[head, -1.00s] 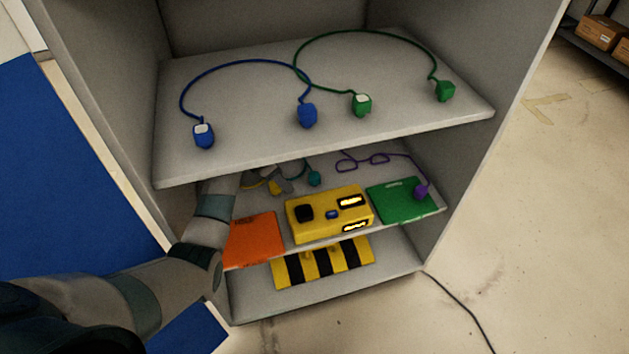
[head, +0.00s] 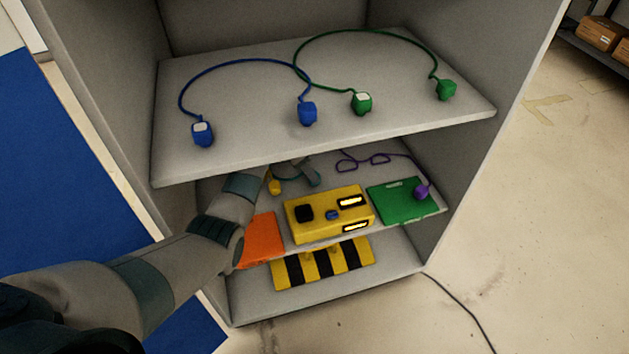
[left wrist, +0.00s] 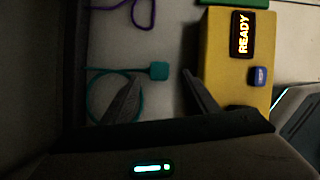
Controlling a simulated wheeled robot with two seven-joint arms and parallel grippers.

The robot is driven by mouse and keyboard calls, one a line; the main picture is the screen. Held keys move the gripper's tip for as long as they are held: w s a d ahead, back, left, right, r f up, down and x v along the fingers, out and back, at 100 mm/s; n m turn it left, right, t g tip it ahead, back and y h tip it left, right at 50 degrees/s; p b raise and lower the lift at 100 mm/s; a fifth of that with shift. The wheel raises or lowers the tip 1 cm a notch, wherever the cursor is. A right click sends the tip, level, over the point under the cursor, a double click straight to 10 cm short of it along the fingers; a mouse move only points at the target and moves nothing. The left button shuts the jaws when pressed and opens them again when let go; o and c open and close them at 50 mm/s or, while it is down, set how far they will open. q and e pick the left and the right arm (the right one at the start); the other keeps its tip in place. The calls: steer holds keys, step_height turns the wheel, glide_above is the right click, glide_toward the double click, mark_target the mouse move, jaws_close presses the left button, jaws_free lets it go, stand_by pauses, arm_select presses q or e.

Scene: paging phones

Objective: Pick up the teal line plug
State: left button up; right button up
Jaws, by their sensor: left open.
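The teal line plug (left wrist: 158,71) is a small teal block on the middle shelf in the left wrist view. Its teal cord (left wrist: 92,92) curves away to the left in that view. In the head view my left gripper (head: 304,173) reaches in under the upper shelf. My right gripper is not in view.
The yellow box (head: 325,207) with a lit READY display stands close beside my fingers. A yellow plug (head: 274,184), orange panel (head: 262,238), green panel (head: 399,202) and purple plug (head: 422,191) share the shelf. The upper shelf (head: 240,155) lies close above my arm.

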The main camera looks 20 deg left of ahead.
arm_select(q)
steer(key=shift+d+f, duration=0.1)
steer(key=shift+f, duration=0.25)
steer(key=b+x, duration=0.1)
steer(key=x, duration=0.2)
steer(key=shift+w+d+f, duration=0.15)
steer(key=shift+w+f, duration=0.1)
steer(key=shift+f, duration=0.25)
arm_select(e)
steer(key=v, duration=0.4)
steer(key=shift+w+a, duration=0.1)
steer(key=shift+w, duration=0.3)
arm_select(q)
steer(key=c, duration=1.3)
